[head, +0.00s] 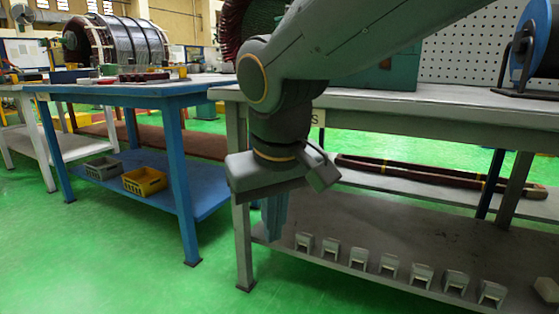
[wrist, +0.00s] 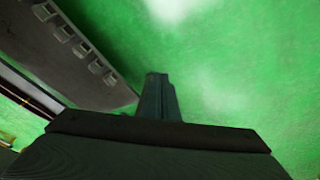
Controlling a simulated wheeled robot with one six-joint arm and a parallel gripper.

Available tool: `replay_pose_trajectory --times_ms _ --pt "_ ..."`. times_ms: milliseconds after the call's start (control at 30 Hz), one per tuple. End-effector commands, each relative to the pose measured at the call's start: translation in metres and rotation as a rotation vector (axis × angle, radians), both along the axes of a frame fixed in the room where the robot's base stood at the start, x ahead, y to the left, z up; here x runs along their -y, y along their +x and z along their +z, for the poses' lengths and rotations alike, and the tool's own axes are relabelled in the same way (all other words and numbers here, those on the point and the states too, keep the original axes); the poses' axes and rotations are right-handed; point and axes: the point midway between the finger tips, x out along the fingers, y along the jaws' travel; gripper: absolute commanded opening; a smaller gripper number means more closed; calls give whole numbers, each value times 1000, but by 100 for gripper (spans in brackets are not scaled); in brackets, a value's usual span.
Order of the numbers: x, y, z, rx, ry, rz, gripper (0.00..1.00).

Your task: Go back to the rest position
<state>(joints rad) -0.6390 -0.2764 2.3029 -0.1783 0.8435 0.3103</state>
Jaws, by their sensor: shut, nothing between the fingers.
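My gripper (head: 275,217) hangs pointing down in front of the left end of the grey workbench in the head view. Its teal fingers are together with nothing between them. In the wrist view the shut fingers (wrist: 156,97) stand over the green floor, close to the corner of the bench's lower shelf. My arm reaches in from the upper right of the head view and hides part of the grey bench's top.
The grey bench's lower shelf (head: 340,235) carries a row of several small grey blocks (head: 388,264). A long brown bar (head: 420,175) lies behind it. A blue table (head: 185,150) stands left, with yellow (head: 145,181) and grey (head: 103,168) bins below. Green floor (head: 120,260) is clear in front.

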Motion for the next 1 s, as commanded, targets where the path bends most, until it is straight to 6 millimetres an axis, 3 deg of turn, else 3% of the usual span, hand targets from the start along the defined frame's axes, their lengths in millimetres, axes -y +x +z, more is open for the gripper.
replay_pose_trajectory --times_ms 100,467,1000 --pt "-3 -43 -31 -98 17 60 0" --pt "-3 -141 -90 -300 75 181 0" --pt "28 -122 -24 -287 58 51 0"
